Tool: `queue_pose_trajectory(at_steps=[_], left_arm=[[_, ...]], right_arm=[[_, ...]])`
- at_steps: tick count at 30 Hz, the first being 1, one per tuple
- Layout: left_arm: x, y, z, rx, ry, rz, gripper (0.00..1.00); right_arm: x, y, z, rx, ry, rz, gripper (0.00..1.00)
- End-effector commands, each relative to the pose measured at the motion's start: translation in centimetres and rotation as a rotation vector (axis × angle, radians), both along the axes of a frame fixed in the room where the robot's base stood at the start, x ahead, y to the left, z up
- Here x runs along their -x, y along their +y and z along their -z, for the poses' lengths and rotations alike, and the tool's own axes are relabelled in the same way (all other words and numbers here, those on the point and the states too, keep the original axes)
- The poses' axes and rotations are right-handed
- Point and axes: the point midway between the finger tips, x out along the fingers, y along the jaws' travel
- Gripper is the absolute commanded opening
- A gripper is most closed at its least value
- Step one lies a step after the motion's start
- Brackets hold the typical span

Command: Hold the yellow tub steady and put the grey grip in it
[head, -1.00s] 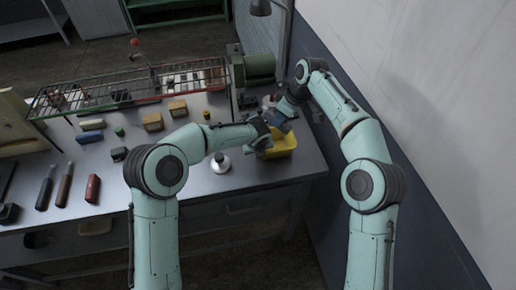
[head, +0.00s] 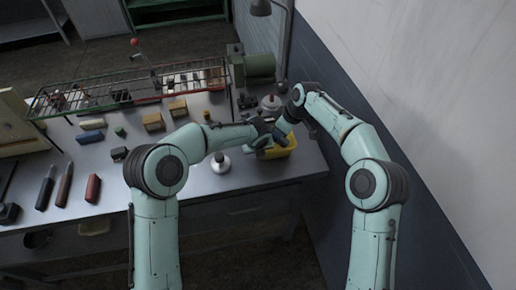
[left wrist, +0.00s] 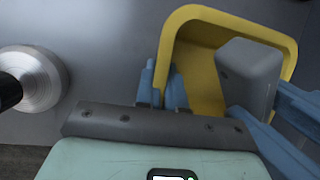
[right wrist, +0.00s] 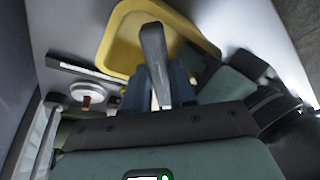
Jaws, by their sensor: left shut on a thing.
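The yellow tub (head: 291,146) stands on the right end of the bench; its rim shows in the left wrist view (left wrist: 200,12) and right wrist view (right wrist: 112,28). My left gripper (left wrist: 165,88) is shut on the tub's near wall, one finger on each side. The grey grip (right wrist: 155,58) is between the fingers of my right gripper (right wrist: 156,86), which is shut on it. In the left wrist view the grey grip (left wrist: 248,75) appears over the tub's opening; I cannot tell whether it touches the bottom. In the head view the grippers largely hide it.
A round metal piece with a dark knob (head: 220,161) stands left of the tub. A red-knobbed round piece (head: 270,102) is behind it. A green machine (head: 252,68), a wire rack (head: 120,90) and small blocks occupy the bench. A wall rises at right.

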Motion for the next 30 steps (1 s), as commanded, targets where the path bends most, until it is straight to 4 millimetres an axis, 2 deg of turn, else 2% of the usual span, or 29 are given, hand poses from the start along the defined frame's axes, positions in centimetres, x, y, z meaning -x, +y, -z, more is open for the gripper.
queue_pose_trajectory(at_steps=[1,2,3,15,17,30], left_arm=[[0.0,0.0,0.0,0.0,0.0,0.0,0.0],[0.0,0.0,0.0,0.0,0.0,0.0,0.0],[0.0,0.0,0.0,0.0,0.0,0.0,0.0],[0.0,-0.1,0.0,0.001,-0.002,0.001,0.0],[0.0,-0.1,0.0,0.001,-0.002,0.001,0.0],[0.0,0.0,0.1,0.0,0.002,0.001,0.0]], right_arm=[[0.0,0.0,-0.1,0.0,-0.001,0.0,0.41],[0.0,0.0,-0.1,0.0,-0.001,0.0,0.51],[0.0,0.0,-0.1,0.0,-0.001,0.0,0.54],[0.2,0.2,-0.7,-0.006,0.002,-0.006,0.54],[0.3,0.0,-1.4,-0.006,-0.001,-0.005,0.54],[1.5,-3.1,-9.5,-0.001,-0.007,0.002,0.54]])
